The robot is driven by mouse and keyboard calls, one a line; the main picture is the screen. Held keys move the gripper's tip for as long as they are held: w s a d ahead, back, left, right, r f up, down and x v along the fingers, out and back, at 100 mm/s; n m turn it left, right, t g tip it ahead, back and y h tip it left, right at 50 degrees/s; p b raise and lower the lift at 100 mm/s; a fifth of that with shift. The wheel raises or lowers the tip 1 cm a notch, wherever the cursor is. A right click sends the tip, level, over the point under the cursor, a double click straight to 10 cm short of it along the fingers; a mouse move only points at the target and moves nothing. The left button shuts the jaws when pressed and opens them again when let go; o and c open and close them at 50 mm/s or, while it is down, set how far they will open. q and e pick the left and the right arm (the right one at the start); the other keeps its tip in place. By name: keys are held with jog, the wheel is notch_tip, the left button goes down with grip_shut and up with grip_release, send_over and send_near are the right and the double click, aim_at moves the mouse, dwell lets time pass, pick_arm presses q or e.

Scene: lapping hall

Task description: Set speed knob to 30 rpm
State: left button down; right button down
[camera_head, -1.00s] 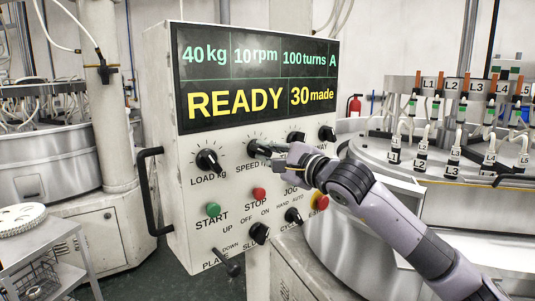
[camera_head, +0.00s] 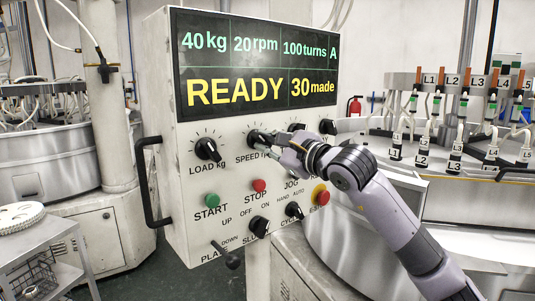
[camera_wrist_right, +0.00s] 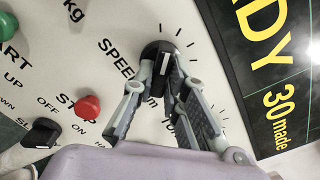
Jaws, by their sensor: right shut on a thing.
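The black speed knob (camera_head: 256,138) sits on the white control panel, right of the load knob (camera_head: 207,149). The display (camera_head: 257,62) reads 40 kg, 20 rpm, 100 turns, A, READY and 30 made. My right gripper (camera_head: 267,139) reaches in from the right and is shut on the speed knob, partly covering its label. In the right wrist view the fingers (camera_wrist_right: 162,78) hold the speed knob (camera_wrist_right: 159,57) from both sides, with its white pointer mark and dial ticks visible. My left gripper is not in view.
Below are the green START button (camera_head: 212,200), the red STOP button (camera_head: 259,185) and the red emergency button (camera_head: 321,196). More black knobs sit close by, partly behind my arm. A black handle (camera_head: 150,185) juts out at the panel's left edge.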

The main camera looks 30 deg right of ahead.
jog(key=shift+a+f+m+b, duration=0.1)
jog(key=shift+m+b, duration=1.2)
jog(key=shift+m, duration=0.85)
jog(key=shift+a+f+m+b, duration=0.1)
jog(key=shift+m+b, duration=1.15)
jog(key=shift+m, duration=0.9)
jog(key=c, duration=1.6)
grip_release()
jog(key=shift+d+r, duration=0.1)
jog(key=shift+s, duration=0.2)
jog(key=s+d, duration=0.1)
jog(key=s, duration=1)
jog(key=shift+s, duration=0.35)
